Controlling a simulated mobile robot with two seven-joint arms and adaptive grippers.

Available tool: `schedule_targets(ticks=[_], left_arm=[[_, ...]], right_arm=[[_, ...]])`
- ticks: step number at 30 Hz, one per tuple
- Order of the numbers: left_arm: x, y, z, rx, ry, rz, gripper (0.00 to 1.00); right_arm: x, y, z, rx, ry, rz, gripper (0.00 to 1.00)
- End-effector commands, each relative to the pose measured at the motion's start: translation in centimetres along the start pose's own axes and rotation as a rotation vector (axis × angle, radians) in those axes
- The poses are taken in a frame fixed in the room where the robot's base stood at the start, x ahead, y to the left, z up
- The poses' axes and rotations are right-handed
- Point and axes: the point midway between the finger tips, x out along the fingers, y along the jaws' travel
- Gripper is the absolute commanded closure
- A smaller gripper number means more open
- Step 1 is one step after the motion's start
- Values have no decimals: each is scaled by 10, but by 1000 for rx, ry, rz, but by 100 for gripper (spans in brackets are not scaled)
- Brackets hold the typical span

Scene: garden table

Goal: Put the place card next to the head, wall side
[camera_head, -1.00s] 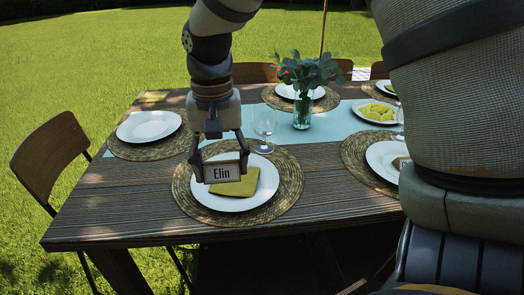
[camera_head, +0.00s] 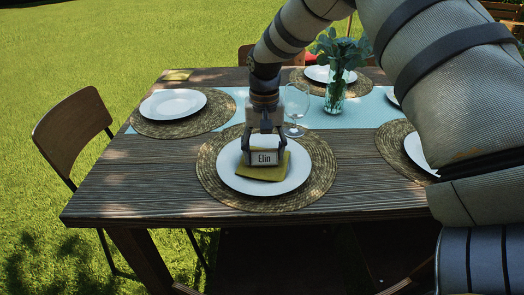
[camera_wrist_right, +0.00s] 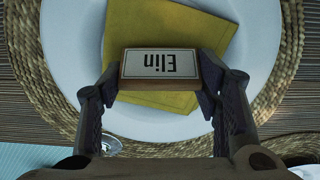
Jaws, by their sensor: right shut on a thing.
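The place card (camera_head: 264,158) reads "Elin" and has a wooden frame. My right gripper (camera_head: 264,150) is shut on it, one finger at each short side. In the right wrist view the card (camera_wrist_right: 161,65) sits between the two fingers (camera_wrist_right: 160,85), over a yellow-green napkin (camera_wrist_right: 190,30). The napkin (camera_head: 264,174) lies on a white plate (camera_head: 232,180) on a round woven placemat (camera_head: 208,172). I cannot tell whether the card touches the napkin. My left gripper is not in view.
A wine glass (camera_head: 296,102) stands behind the plate on the light blue runner (camera_head: 375,108). A vase with leaves (camera_head: 335,92) stands further back. Another plate (camera_head: 173,103) is at the back left, with a wooden chair (camera_head: 72,135) beside the table's left end. Bare wood (camera_head: 130,178) lies left of the near placemat.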

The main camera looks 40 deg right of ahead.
Motion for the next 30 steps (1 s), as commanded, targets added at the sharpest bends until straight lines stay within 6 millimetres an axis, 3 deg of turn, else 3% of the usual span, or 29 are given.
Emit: schedule_targets(ticks=[9, 10, 12, 13, 23, 26, 30], left_arm=[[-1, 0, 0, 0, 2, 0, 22], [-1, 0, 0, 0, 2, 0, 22], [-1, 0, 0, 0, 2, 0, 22], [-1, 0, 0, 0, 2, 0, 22], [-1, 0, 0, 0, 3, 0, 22], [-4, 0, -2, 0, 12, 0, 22], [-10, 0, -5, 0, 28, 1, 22]], right_arm=[[1, -1, 0, 0, 3, -3, 66], [2, -1, 0, 0, 3, -3, 40], [1, -1, 0, 0, 3, -3, 24], [1, -1, 0, 0, 3, -3, 22], [-2, -1, 0, 0, 4, -4, 22], [-21, -1, -1, 0, 9, -6, 22], [-62, -1, -1, 0, 12, -7, 22]])
